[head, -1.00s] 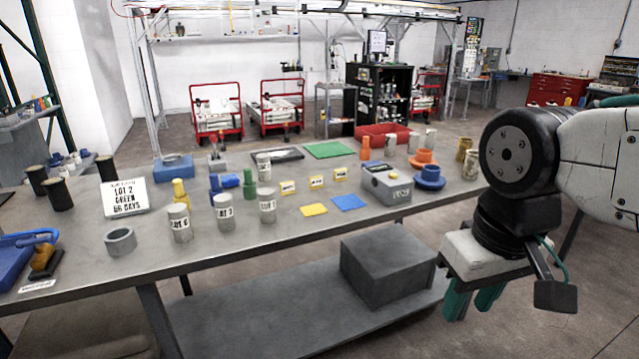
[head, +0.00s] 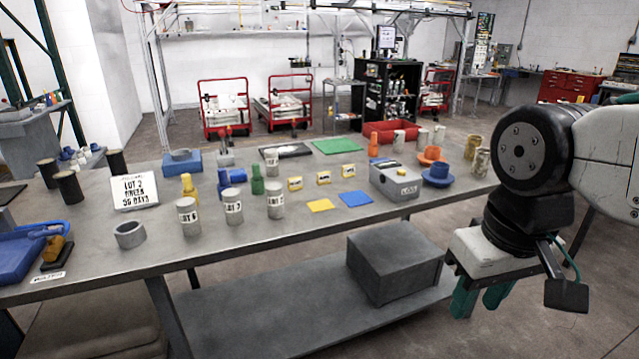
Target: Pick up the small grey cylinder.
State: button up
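Several grey cylinders stand upright on the grey table (head: 330,225). Three with dark lettering are near the front edge: a left one (head: 188,217), a middle one (head: 232,207) and a right one (head: 276,201). A smaller-looking grey cylinder (head: 271,161) stands farther back, with its lower part near other items. I cannot tell which one the task means. My gripper (head: 481,299) hangs at the right, in front of the table edge and well apart from the cylinders. Its teal fingers point down with a gap between them and nothing visible in it.
A grey ring (head: 129,235) lies left of the cylinders. Yellow, blue and green parts stand close behind them. A grey box (head: 398,181) and a blue flanged part (head: 436,176) are to the right. A sign (head: 134,193) stands at the left. A dark box (head: 394,262) sits on the lower shelf.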

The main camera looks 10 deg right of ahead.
aim_at(274, 193)
jog(key=u, duration=1.95)
jog(key=i, duration=1.15)
jog(key=z, duration=3.25)
